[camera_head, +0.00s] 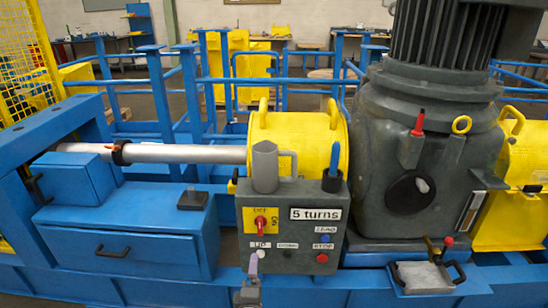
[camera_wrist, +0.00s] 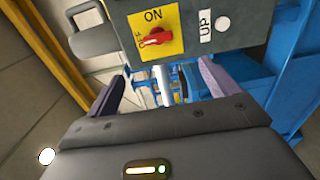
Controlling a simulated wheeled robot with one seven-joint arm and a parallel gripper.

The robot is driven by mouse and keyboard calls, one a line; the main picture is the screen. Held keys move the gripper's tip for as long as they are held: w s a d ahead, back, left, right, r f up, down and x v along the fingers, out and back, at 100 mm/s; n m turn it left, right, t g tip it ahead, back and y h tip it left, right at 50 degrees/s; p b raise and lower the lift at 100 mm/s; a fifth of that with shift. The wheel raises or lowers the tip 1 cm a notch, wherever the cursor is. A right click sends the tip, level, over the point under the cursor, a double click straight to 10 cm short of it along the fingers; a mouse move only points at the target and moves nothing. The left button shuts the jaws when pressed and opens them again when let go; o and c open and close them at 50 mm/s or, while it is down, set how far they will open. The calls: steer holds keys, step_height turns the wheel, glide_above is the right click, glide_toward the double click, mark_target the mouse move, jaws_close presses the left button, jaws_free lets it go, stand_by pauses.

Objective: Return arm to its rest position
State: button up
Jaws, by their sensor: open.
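My gripper (camera_head: 252,272) is low in the middle of the head view, in front of the lower left part of the grey control box (camera_head: 300,205). In the wrist view my gripper (camera_wrist: 160,88) has its two purplish fingers spread apart with nothing between them. The control box (camera_wrist: 235,20) is beyond the fingertips at the top, with the red switch (camera_wrist: 158,38) on its yellow ON/OFF plate and a white button beside the UP label. The red switch (camera_head: 261,226) also shows in the head view. Whether the fingers touch the box is unclear.
A grey jug-like container (camera_head: 265,168) and a dark cup with a blue-handled item stand on the box. A large grey motor housing (camera_head: 410,165) is on the right. A yellow cover (camera_head: 298,135) and a silver shaft (camera_head: 185,153) lie behind. Blue cabinets (camera_head: 130,240) are left.

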steer(key=d+f+m+g+h, duration=0.2)
steer(key=d+m+g, duration=0.7)
steer(key=d+m, duration=0.2)
steer(key=s+d+r+m+g+y, duration=0.2)
steer(key=s+d+r+m+g, duration=0.45)
steer(key=s+d+r, duration=0.8)
step_height(320, 180, up, 18)
steer(key=a+p, duration=0.2)
steer(key=p, duration=1.8)
steer(key=shift+s+a+r+p, duration=0.2)
steer(key=shift+s+a+p, duration=0.1)
steer(key=shift+s+a, duration=0.05)
steer(key=shift+m, duration=0.25)
